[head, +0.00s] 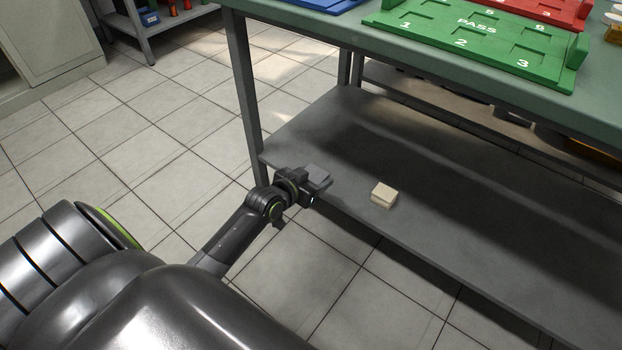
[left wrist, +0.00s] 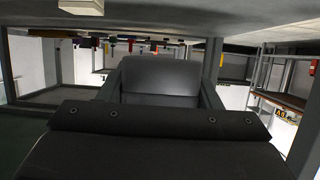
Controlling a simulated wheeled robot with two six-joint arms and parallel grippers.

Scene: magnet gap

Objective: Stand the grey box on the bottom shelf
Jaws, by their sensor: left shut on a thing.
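The grey box (head: 318,174) is held in my left gripper (head: 310,186) at the front left edge of the bottom shelf (head: 450,205). The gripper is shut on it. The box looks small and flat-sided in the head view, and the gripper partly covers it. In the left wrist view, a dark grey face of the box (left wrist: 160,78) fills the space ahead of the gripper. I cannot tell whether the box touches the shelf. My right gripper is not in view.
A cream box (head: 384,194) lies on the shelf, to the right of my gripper. The left wrist view shows the cream box (left wrist: 80,6) at its top edge. A table leg (head: 246,95) rises at the shelf's left end. The shelf's middle and right are clear. A green tray (head: 470,55) sits on the tabletop.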

